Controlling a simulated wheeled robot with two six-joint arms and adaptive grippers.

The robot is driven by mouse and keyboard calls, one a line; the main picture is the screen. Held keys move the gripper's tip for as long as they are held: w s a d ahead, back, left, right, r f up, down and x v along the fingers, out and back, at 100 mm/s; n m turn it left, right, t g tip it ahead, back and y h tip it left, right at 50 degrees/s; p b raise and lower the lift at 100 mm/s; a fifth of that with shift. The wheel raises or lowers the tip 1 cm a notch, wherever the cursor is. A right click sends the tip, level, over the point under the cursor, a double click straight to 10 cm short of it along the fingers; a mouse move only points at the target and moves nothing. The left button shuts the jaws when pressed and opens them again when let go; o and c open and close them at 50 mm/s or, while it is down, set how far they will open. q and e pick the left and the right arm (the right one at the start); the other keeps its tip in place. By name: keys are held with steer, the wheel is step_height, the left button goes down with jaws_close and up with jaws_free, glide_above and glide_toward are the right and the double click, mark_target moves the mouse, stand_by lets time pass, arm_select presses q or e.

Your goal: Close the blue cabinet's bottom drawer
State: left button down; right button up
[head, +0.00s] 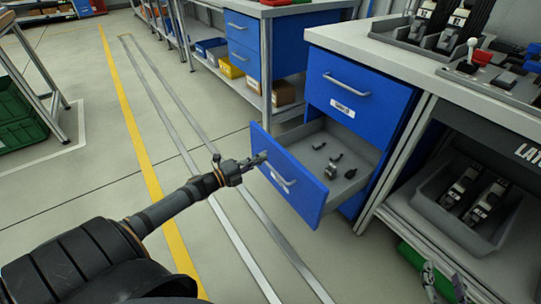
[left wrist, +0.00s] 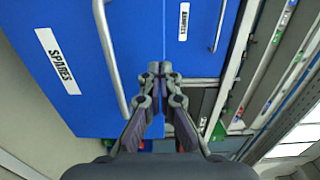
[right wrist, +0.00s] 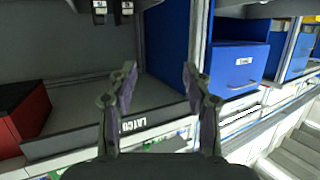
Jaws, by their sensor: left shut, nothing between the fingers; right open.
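The blue cabinet (head: 358,92) stands under the bench with its top drawer shut. Its bottom drawer (head: 292,192) is pulled out, with a silver bar handle on the blue front. Small dark parts (head: 332,170) lie inside its grey tray. My left gripper (head: 259,160) is shut and empty at the upper left of that front; contact cannot be told. In the left wrist view, its shut fingertips (left wrist: 160,70) are by the edge of a blue front labelled SPARES (left wrist: 60,62). My right gripper (head: 443,283) is open and empty, low at right; its spread fingers (right wrist: 158,72) show in the right wrist view.
A grey bin (head: 466,218) with parts sits on the shelf right of the cabinet. Another blue drawer unit (head: 243,42) stands farther back. The floor left of the open drawer is clear, with a yellow line (head: 131,130). A green crate (head: 18,118) is at far left.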

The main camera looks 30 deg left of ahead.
mark_target(278, 150)
arm_select(q)
steer(key=shift+b+x, duration=0.7)
steer(key=shift+x, duration=0.4)
steer(key=shift+b+x, duration=0.55)
steer(key=shift+x, duration=0.6)
steer(key=shift+w, duration=0.2)
arm_select(e)
step_height(278, 150, up, 24)
steer(key=s+n+t+y, duration=0.1)
steer(key=s+t, duration=0.1)
steer(key=t, duration=0.9)
steer(key=shift+w, duration=0.1)
